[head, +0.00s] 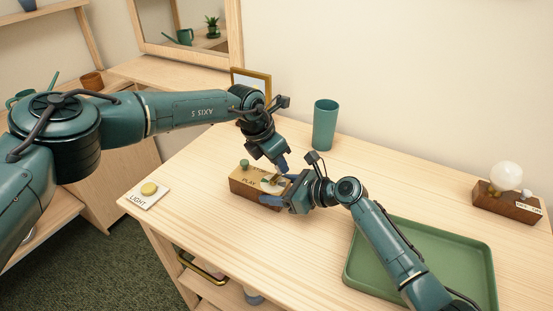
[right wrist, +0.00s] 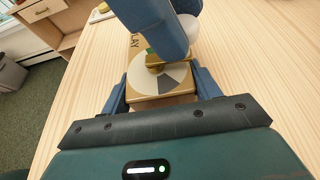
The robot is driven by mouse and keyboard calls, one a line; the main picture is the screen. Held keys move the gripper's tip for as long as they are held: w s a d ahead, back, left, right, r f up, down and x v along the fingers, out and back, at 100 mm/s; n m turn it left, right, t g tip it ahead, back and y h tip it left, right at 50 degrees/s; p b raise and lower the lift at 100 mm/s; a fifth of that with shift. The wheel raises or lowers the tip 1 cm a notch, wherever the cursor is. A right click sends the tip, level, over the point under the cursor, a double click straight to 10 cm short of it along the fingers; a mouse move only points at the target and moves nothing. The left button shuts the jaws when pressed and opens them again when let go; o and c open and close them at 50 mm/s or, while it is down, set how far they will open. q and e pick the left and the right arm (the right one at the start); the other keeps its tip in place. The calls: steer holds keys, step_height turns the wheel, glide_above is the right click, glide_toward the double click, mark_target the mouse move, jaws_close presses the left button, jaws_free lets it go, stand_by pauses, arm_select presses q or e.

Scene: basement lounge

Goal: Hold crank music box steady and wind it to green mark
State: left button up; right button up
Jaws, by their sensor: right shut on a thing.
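The crank music box (head: 240,184) is a small wooden block on the table, with "PLAY" lettering and a green knob on top. In the right wrist view, the box (right wrist: 146,88) has a round dial (right wrist: 176,75) with grey and pale sectors and a brass crank part; a bit of green shows beside it. My right gripper (head: 277,191) is shut on the box, one blue finger on each side. My left gripper (head: 281,167) points down over the dial; its blue fingers (right wrist: 163,45) hide much of the crank. Whether they grip it is unclear.
A teal cup (head: 325,125) stands behind the box. A green tray (head: 463,244) lies at right, under my right arm. A wooden block with a white globe (head: 506,178) is at far right. A LIGHT button plate (head: 148,194) sits near the left edge. A picture frame (head: 262,80) stands behind.

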arm_select(q)
jaws_close()
steer(key=shift+w+a+n, duration=0.1)
steer(key=shift+a+n, duration=0.05)
steer(key=shift+n, duration=0.25)
stand_by(0.4)
steer(key=n, duration=0.1)
steer(key=n+t+y, duration=0.1)
steer(key=shift+a+n, duration=0.25)
steer(key=shift+n, duration=0.15)
steer(key=n+y, duration=0.1)
steer(key=n, duration=0.1)
steer(key=a+n+t, duration=0.1)
steer(key=n, duration=0.2)
steer(key=shift+y, duration=0.4)
steer(key=n+y, duration=0.1)
steer(key=n, duration=0.2)
steer(key=a+n+y, duration=0.1)
steer(key=n, duration=0.1)
steer(key=shift+s+n, duration=0.2)
steer(key=shift+n, duration=0.2)
steer(key=n, duration=0.1)
steer(key=n+y, duration=0.1)
steer(key=n, duration=0.2)
steer(key=shift+s+a+n+g+y, duration=0.2)
steer(key=shift+s+n+g+y, duration=0.1)
steer(key=shift+s+n+y, duration=0.1)
arm_select(e)
steer(key=shift+d, duration=0.1)
